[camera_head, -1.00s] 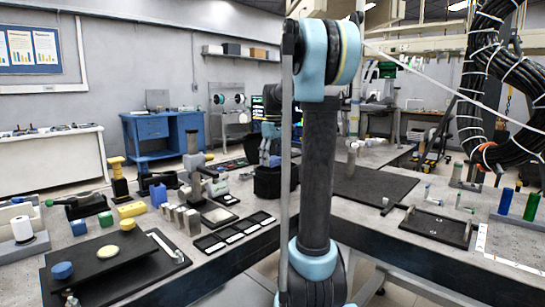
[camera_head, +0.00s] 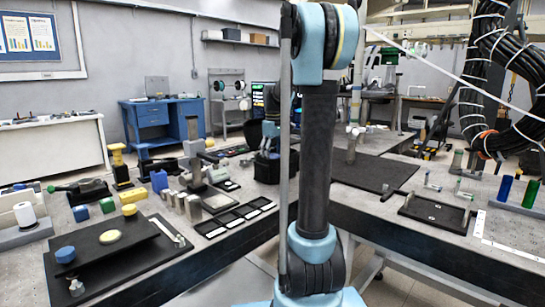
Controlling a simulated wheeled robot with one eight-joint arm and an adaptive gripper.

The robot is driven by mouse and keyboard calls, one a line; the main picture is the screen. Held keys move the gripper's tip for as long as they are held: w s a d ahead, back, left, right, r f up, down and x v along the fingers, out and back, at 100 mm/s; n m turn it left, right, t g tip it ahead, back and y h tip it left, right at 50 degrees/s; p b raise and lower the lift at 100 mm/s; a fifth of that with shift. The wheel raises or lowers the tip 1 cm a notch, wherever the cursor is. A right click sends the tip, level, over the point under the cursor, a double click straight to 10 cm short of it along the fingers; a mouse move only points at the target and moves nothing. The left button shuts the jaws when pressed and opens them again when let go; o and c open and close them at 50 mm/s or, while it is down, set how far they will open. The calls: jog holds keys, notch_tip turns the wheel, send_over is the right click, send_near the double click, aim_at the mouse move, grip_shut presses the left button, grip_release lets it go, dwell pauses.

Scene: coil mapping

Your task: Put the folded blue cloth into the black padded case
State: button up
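A black, open-topped, box-like thing (camera_head: 266,169) stands on the far part of the left bench, partly behind my arm; it looks like the padded case. My gripper (camera_head: 268,148) seems to be just above it, below a light-blue wrist joint. It is small, dark and partly covered by my upright arm link, so I cannot tell whether its fingers are open or hold anything. I cannot make out the folded blue cloth for certain. A small blue block-like thing (camera_head: 80,213) and a darker blue one (camera_head: 158,181) stand on the left bench.
A white roll (camera_head: 25,214), metal blocks (camera_head: 183,205) and a stand (camera_head: 193,155) crowd the left bench. A black mat (camera_head: 360,174) and shallow black tray (camera_head: 436,214) lie right. Cables hang right.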

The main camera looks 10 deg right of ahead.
dwell(0.4)
jog(key=o, duration=1.2)
